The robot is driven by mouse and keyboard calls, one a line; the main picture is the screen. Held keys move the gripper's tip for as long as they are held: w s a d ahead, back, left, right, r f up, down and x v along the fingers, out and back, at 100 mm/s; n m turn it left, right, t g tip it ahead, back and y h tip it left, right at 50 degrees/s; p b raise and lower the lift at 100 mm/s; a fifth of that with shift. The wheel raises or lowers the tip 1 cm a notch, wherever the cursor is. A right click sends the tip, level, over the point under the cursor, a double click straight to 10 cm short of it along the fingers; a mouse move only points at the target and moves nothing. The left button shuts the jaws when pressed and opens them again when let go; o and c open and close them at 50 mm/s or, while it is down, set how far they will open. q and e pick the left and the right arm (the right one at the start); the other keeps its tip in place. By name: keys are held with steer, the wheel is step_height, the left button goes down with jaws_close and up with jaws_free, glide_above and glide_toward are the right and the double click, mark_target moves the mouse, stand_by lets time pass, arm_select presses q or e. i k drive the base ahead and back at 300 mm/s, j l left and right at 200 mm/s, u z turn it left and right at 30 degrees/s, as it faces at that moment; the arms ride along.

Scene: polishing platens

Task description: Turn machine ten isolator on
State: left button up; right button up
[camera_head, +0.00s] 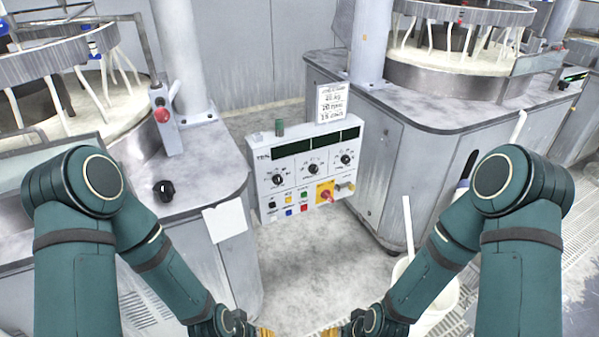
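A pale control panel (299,225) stands between two machines, with lettering at its upper left that may read "TEN". Its isolator (326,193) is a red rotary handle on a yellow plate at the lower right. The handle appears slanted; its exact setting is too small to read. My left gripper (264,332) and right gripper (330,332) show only as yellowish parts at the bottom edge, below the panel and apart from it. Their fingers are mostly cut off by the frame.
The panel also has dark displays (318,143), several black knobs (313,169) and small coloured buttons (289,198). A red emergency button (161,115) stands on the left machine. A white bucket (432,292) with a handle stands at right. The floor before the panel is clear.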

mark_target(326, 195)
steer(key=i+l+z, duration=0.15)
steer(key=i+l, duration=0.35)
steer(key=i+l+z, duration=0.15)
steer(key=i+l, duration=0.3)
steer(key=i, duration=0.3)
